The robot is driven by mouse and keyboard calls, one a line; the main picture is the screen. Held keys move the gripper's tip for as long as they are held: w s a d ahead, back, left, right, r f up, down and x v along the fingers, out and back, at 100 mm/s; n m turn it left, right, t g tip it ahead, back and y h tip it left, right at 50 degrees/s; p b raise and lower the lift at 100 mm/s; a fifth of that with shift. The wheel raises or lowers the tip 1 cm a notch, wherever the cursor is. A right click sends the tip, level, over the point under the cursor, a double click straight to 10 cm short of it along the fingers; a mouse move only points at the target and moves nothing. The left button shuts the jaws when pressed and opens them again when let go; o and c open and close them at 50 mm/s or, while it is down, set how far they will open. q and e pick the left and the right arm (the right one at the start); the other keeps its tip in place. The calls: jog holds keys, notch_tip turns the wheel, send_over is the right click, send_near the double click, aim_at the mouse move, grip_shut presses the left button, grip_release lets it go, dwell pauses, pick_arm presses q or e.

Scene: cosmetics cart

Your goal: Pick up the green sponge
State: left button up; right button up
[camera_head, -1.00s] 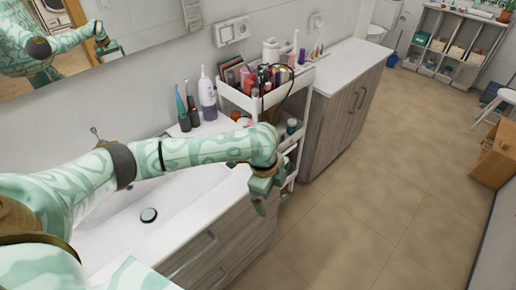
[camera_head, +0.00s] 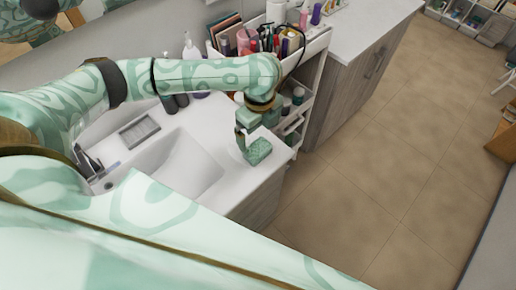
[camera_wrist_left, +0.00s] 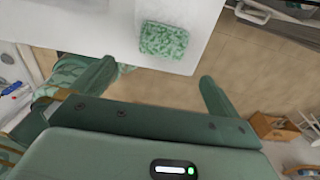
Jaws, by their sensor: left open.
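The green sponge (camera_head: 258,152) lies on the white washbasin counter, near its front right corner, in the head view. In the left wrist view the sponge (camera_wrist_left: 164,40) is a textured green block on the white surface close to its edge. My left gripper (camera_head: 252,136) is just above and beside the sponge, pointing down. In the left wrist view my left gripper (camera_wrist_left: 158,73) has its fingers wide apart with nothing between them, and the sponge shows beyond the fingertips, apart from them. My right gripper is not in view.
A white cart (camera_head: 318,44) crowded with cosmetics stands right behind my left gripper. The basin (camera_head: 180,165) with a tap (camera_head: 88,160) and a grey soap dish (camera_head: 139,130) is to the left. Bottles stand along the wall.

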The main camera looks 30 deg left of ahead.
pick_arm(q)
jog(key=b, duration=0.1)
send_over(259, 149)
notch_tip(259, 149, down, 5)
jog(key=shift+f, duration=0.4)
jog(key=shift+s+f, duration=0.1)
jog(key=shift+f, duration=0.1)
notch_tip(259, 149, down, 5)
jog(key=shift+r+b, duration=0.1)
jog(key=shift+b, duration=1.05)
jog(key=shift+r, duration=0.1)
jog(key=shift+c, duration=1.2)
jog(key=c, duration=0.8)
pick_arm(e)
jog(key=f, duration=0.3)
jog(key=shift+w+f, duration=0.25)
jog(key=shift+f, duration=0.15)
